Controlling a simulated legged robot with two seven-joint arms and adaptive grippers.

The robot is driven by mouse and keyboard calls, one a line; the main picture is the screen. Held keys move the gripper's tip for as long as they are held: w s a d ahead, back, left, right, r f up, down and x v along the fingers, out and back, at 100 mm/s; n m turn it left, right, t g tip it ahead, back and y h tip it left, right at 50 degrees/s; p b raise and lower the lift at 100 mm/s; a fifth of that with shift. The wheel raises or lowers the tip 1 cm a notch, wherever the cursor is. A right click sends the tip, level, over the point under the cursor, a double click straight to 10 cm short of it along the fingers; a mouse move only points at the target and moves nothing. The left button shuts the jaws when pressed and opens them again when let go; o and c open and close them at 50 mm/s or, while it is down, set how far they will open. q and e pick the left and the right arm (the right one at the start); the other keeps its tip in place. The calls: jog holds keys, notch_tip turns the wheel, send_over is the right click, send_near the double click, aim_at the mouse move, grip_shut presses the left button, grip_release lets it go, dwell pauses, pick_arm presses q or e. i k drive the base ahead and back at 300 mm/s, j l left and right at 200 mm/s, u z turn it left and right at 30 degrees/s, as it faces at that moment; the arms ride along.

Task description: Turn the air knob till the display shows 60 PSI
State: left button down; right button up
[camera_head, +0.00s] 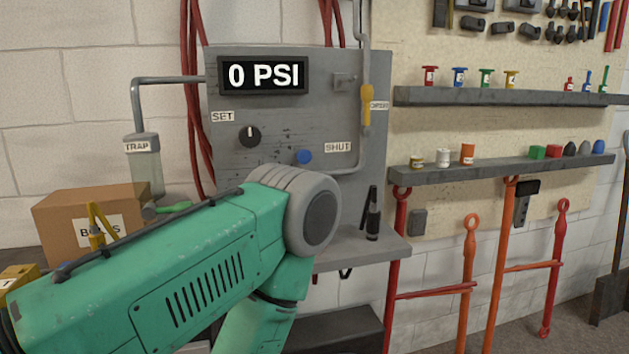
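A grey panel (290,120) stands against the wall. Its black display (262,75) reads 0 PSI. A black round knob (249,136) with a white mark near its top sits below the SET label (223,117). A smaller blue knob (304,157) is to its lower right. My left arm crosses the lower left, its elbow in front of the panel's lower part. Neither gripper shows in this view.
A yellow valve handle (366,105) lies along the pipe beside the OPEN label; a SHUT label (338,147) is lower. A cardboard box (90,220) stands left behind my arm. Dark upright items (372,225) stand on the panel's ledge. Shelves (500,170) are at right.

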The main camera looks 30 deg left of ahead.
aim_at(250, 136)
jog(key=u, duration=1.45)
